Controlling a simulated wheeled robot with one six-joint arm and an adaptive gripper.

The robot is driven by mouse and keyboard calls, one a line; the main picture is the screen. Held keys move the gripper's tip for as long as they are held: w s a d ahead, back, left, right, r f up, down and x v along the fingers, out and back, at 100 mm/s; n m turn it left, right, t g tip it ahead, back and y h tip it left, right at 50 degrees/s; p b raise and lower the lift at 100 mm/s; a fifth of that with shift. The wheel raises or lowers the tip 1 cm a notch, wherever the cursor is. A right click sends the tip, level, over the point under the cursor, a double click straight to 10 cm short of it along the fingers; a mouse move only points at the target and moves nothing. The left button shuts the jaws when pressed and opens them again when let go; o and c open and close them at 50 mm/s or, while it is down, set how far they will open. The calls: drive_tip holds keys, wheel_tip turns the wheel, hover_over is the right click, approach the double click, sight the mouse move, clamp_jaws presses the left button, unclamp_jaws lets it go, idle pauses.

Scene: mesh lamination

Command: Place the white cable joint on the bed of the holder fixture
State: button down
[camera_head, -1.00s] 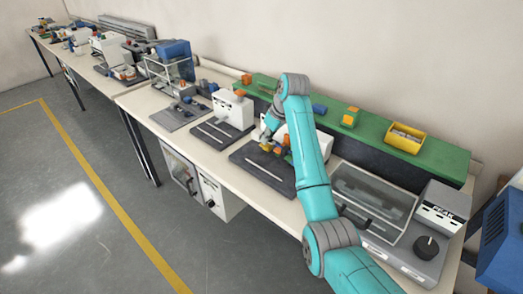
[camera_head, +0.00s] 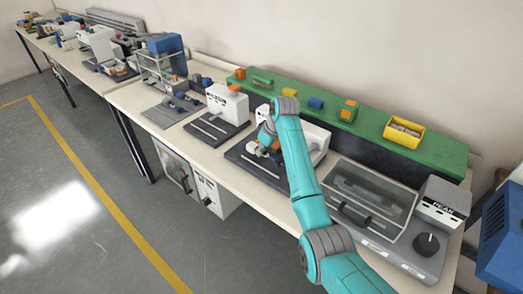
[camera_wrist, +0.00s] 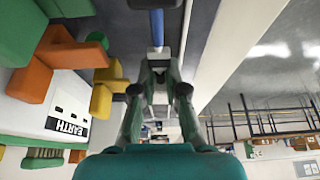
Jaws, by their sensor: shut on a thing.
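My gripper (camera_wrist: 160,88) points down the middle of the wrist view, its two dark fingers closed on a small white piece, which looks like the white cable joint (camera_wrist: 160,98). The fingers cover most of it. A blue cable (camera_wrist: 157,25) with a pale end lies straight ahead of the fingertips; whether it touches the held piece I cannot tell. In the head view my gripper (camera_head: 262,148) is low over a dark base plate (camera_head: 245,157) in front of a white machine. The bed of the holder fixture is not clearly distinguishable.
Orange (camera_wrist: 32,82) and yellow (camera_wrist: 103,92) parts and a white block labelled EARTH (camera_wrist: 66,118) stand close on the left in the wrist view. A green shelf (camera_head: 375,127) with a yellow bin (camera_head: 403,132) runs behind. A clear-lidded machine (camera_head: 370,190) stands to the right.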

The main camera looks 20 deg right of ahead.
sight(270, 156)
drive_tip(key=shift+f, duration=0.75)
drive_tip(key=c, duration=1.2)
unclamp_jaws()
drive_tip(key=shift+r, duration=0.6)
drive_tip(key=v, duration=1.2)
drive_tip(key=shift+s, duration=0.15)
